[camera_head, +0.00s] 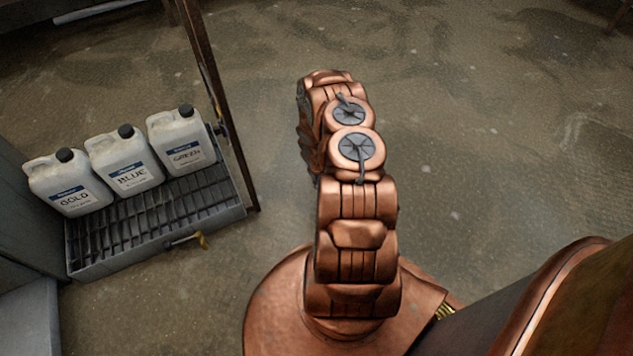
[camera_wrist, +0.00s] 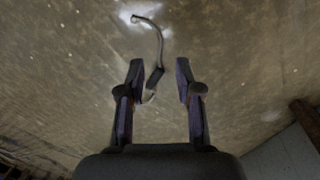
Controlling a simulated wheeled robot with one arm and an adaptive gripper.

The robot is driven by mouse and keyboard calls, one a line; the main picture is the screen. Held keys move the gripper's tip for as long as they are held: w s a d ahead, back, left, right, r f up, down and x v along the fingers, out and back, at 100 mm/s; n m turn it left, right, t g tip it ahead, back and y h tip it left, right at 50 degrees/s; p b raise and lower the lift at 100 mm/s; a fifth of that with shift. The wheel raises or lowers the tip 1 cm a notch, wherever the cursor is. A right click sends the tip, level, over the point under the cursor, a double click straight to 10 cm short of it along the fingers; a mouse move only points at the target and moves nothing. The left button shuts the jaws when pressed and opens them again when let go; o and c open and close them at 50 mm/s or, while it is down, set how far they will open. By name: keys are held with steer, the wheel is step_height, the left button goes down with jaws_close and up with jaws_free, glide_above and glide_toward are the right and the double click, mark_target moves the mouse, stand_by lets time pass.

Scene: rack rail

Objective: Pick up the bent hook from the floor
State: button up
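The bent hook (camera_wrist: 160,48) lies on the floor in the wrist view. It is a thin dark metal rod with a curved far end and a thicker straight part running down toward the space between my fingers. My gripper (camera_wrist: 159,70) is open, with one finger on each side of the hook's near part. The hook's lower end shows between the fingers, nearer the left one. No contact is visible, and I cannot tell the height above the floor. In the head view my arm hides the gripper, and I do not make out the hook.
In the head view, three white jugs marked GOLD (camera_head: 70,186), BLUE (camera_head: 126,162) and GREEN (camera_head: 182,145) stand on a grated rack tray (camera_head: 150,222) at left. Floor (camera_head: 500,130) at right is clear.

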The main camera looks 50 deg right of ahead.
steer(key=shift+w+d+f+b, duration=0.15)
steer(key=shift+f+b, duration=0.3)
steer(key=shift+f, duration=0.95)
steer(key=shift+w+d+f+b, duration=0.15)
steer(key=shift+f+b, duration=0.3)
steer(key=shift+f, duration=0.95)
steer(key=shift+c, duration=0.2)
jaws_close()
